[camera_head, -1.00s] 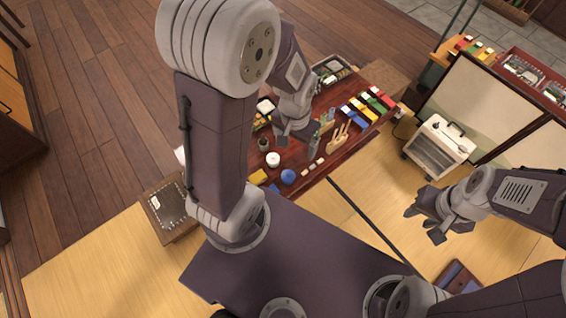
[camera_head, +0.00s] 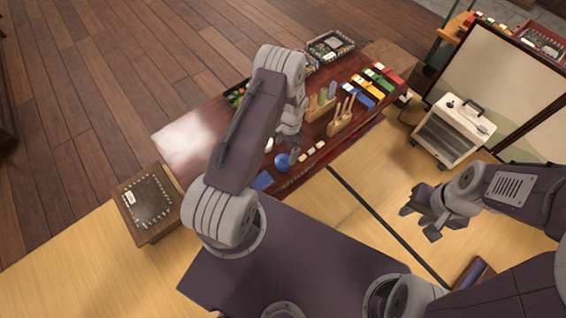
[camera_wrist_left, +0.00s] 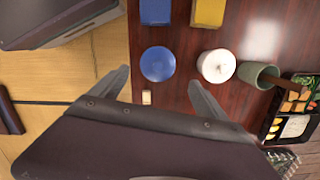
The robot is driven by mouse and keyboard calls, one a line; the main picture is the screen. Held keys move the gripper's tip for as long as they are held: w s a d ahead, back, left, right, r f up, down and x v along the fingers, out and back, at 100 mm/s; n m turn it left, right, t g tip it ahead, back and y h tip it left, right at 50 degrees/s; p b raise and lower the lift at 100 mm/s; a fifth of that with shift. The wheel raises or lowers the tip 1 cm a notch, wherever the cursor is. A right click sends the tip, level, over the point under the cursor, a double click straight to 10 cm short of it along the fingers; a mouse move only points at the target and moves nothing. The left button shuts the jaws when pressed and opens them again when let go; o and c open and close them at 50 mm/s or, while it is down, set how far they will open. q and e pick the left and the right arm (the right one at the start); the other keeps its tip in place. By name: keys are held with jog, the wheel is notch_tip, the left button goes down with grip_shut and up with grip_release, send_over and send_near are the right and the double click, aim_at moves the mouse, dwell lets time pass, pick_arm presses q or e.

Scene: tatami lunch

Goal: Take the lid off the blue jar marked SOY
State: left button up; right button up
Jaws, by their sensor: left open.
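The blue jar (camera_head: 282,161) stands near the front edge of the dark red table. In the left wrist view its round blue top (camera_wrist_left: 157,63) shows from above; no SOY marking can be read. My left gripper (camera_wrist_left: 158,84) is open and empty above the table, its fingertips spread to either side of the blue top in the picture and apart from it. In the head view my left gripper (camera_head: 291,153) is partly hidden by its arm and close to the jar. My right gripper (camera_head: 420,222) hangs over the tatami, away from the table, fingers apart and empty.
A white jar (camera_wrist_left: 216,66) stands right beside the blue one, with a green cup (camera_wrist_left: 258,73) beyond it. Blue (camera_wrist_left: 155,11) and yellow (camera_wrist_left: 208,12) blocks lie close by. A wooden rack (camera_head: 341,122) and coloured boxes (camera_head: 376,83) stand further right.

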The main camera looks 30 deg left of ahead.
aim_at(283, 158)
pick_arm(q)
jog(key=f+b, duration=0.1)
jog(key=f, duration=0.1)
jog(key=s+f+b, duration=0.1)
jog(key=f, duration=0.2)
jog(key=shift+s+a, duration=0.1)
jog(key=shift+s, duration=0.05)
jog(key=c, duration=1.4)
jog(key=shift+r, duration=0.1)
notch_tip(283, 158, up, 5)
jog(key=shift+f+p, duration=0.15)
jog(key=shift+p, duration=1.05)
jog(key=shift+s+a+r+p, duration=0.5)
jog(key=shift+s+a+r, duration=0.4)
jog(key=shift+a, duration=0.9)
jog(key=shift+s+a+r+p, duration=0.6)
jog(key=shift+a+r, duration=0.55)
jog(key=shift+a, duration=0.65)
jog(key=shift+s+a+r+p, duration=0.4)
jog(key=shift+s+a+r, duration=0.55)
jog(key=shift+a, duration=0.85)
